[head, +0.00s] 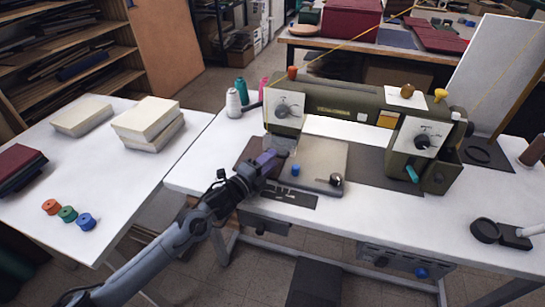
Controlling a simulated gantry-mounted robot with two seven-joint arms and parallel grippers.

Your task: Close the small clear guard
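My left gripper (268,160) reaches in from the lower left to the front left of the green sewing machine (340,101). My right gripper is not in view.
A blue knob (295,169) and a dark round knob (336,180) are on the plate. Thread cones (233,103) stand left of the machine. A side table (50,170) holds pale blocks (148,120) and coloured spools (67,214).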

